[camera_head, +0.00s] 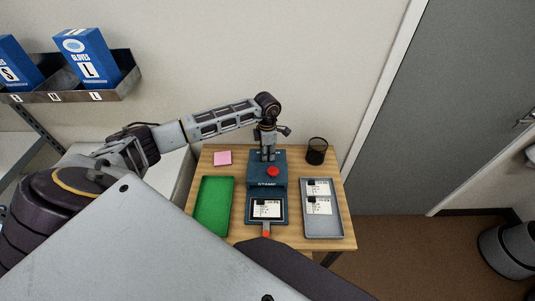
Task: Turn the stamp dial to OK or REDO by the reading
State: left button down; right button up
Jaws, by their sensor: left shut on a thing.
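The teal stamp machine (279,181) stands in the middle of the wooden table, with a red button (273,171) on its front. A white card (267,208) lies on the dark bed in front of it; its print is too small to read. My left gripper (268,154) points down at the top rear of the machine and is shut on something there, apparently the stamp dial. The gripper covers the dial, so its pointer and the OK and REDO marks cannot be made out. My right gripper is not in view.
A green tray (213,207) lies left of the machine. A grey tray (323,226) with white cards lies on the right. A pink note pad (223,158) and a black mesh cup (317,150) stand at the back. Glove boxes (86,57) sit on a wall shelf.

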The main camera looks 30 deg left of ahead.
pick_arm(q)
jog(key=c, duration=1.5)
grip_release()
jog(key=shift+m+p, duration=0.35)
jog(key=shift+m, duration=0.25)
